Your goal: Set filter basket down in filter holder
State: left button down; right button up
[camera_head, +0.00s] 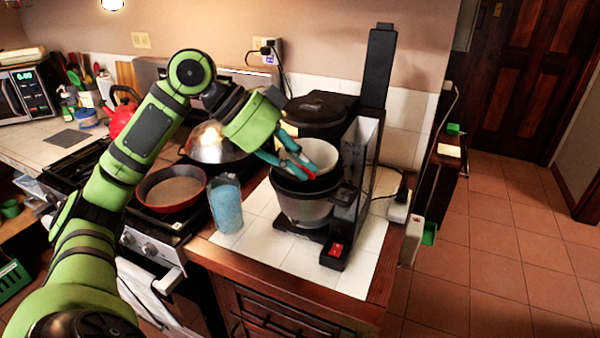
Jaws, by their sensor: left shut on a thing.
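The white filter basket (318,152) is at the black filter holder (318,184) of the coffee maker (360,190). Its white inside and rim show above the holder's dark rim. My left gripper (298,168) reaches in from the left, with its teal fingers shut on the basket's near rim. The fingers cover part of the basket and holder. I cannot tell whether the basket's bottom touches the holder. A glass carafe (303,209) stands below the holder. My right gripper is not in view.
A blue cup (227,204) stands left of the coffee maker on the white tiled counter (262,240). A red-rimmed pan (170,190) and a domed lid (208,145) are on the stove. A black round container (318,108) stands behind. The counter's right edge is close.

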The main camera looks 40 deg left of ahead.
pick_arm(q)
jog(key=shift+s+f, duration=0.1)
jog(key=shift+f, duration=0.65)
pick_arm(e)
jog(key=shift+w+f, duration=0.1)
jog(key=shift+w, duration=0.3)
pick_arm(q)
jog(key=shift+f, duration=0.15)
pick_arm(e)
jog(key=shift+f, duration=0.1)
pick_arm(q)
jog(key=shift+f+b, duration=0.25)
jog(key=shift+b, duration=0.1)
jog(key=c, duration=1.3)
grip_release()
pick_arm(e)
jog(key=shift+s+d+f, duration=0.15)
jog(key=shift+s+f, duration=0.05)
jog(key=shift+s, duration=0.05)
pick_arm(q)
jog(key=shift+r, duration=0.1)
